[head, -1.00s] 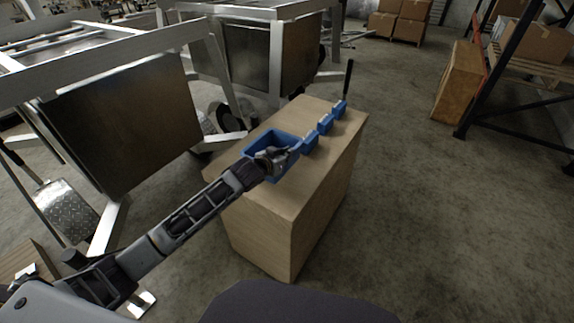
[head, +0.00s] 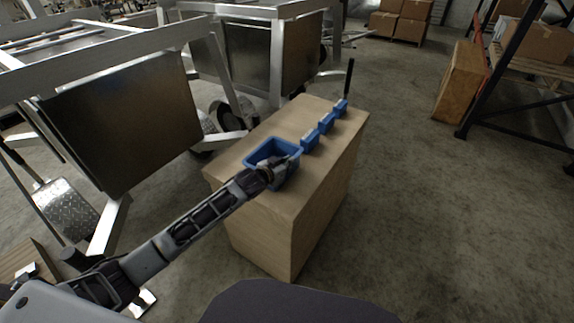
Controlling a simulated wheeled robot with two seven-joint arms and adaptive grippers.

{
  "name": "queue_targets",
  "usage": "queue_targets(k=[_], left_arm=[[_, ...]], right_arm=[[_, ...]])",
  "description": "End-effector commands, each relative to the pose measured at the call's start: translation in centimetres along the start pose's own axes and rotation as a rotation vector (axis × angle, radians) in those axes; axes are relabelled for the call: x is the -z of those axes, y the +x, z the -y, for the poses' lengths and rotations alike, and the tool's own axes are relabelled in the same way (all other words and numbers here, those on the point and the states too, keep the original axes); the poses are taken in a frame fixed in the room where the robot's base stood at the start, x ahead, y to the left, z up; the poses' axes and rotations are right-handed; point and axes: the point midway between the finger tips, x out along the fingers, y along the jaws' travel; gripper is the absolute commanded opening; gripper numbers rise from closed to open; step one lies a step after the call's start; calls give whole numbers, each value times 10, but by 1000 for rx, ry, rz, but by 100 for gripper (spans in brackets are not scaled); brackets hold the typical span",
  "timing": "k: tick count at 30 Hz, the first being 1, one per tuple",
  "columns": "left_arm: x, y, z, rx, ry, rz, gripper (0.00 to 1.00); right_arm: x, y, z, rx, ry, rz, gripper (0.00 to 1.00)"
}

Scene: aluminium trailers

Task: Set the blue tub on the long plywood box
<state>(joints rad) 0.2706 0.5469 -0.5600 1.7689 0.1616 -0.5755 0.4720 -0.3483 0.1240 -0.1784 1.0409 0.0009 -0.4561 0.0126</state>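The blue tub (head: 258,148) is open-topped and upright, over the near left part of the top of the long plywood box (head: 318,190). My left gripper (head: 279,166) reaches in from the lower left and is at the tub's near side, its fingers at the rim. It appears closed on the tub's wall, though the fingertips are partly hidden. I cannot tell whether the tub's base touches the box top. My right gripper is not in view.
Aluminium trailers (head: 125,120) stand close on the left. Open floor (head: 440,220) lies to the right, before a black rack (head: 497,75).

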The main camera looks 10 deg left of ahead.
Motion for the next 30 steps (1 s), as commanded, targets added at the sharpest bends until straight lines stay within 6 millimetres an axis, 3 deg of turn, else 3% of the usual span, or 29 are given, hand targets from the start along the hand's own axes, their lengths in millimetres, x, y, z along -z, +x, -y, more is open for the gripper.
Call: queue_targets(k=[11,17,30], left_arm=[[0,1,0,0,0,-2,0],[-1,1,0,0,0,0,26],[2,0,0,-1,0,-1,27]], right_arm=[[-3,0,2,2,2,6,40],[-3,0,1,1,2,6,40],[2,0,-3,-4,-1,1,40]])
